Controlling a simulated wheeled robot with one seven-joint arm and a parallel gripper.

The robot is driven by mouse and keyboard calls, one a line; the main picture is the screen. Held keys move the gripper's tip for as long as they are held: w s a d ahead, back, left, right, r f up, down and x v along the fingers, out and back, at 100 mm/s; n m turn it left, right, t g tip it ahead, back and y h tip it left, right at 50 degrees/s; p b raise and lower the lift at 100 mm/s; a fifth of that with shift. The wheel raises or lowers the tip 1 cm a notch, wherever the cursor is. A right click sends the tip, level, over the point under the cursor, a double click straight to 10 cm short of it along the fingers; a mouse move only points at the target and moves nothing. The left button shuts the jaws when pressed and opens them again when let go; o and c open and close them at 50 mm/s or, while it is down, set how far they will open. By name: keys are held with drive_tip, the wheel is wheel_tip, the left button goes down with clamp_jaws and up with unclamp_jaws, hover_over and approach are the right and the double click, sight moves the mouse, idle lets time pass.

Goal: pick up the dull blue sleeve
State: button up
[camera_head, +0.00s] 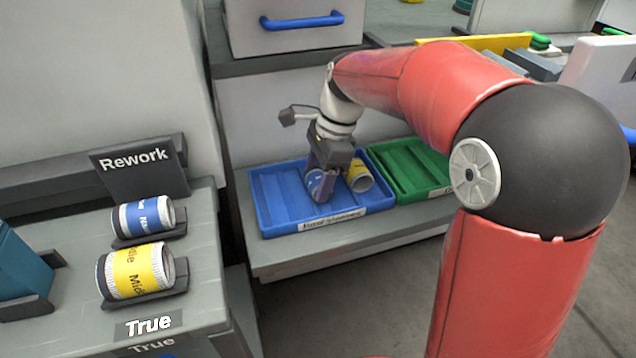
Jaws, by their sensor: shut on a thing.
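A blue sleeve (316,184) with a white label stands in the blue tray (265,223) on the low shelf. My gripper (322,178) reaches down over the tray and is shut on this sleeve. My gripper hides part of it, and I cannot tell if the sleeve still touches the tray floor. Another blue sleeve (146,217), with a white band, lies in a holder on the grey bench at left.
A yellow sleeve (358,176) stands tilted in the blue tray, close to the right of my gripper. A green tray (408,168) adjoins on the right. Another yellow sleeve (140,270) lies on the bench before the Rework sign (138,168). The tray's left part is free.

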sight(318, 176)
drive_tip(key=shift+r+p, duration=1.85)
drive_tip(key=shift+r, duration=8.2)
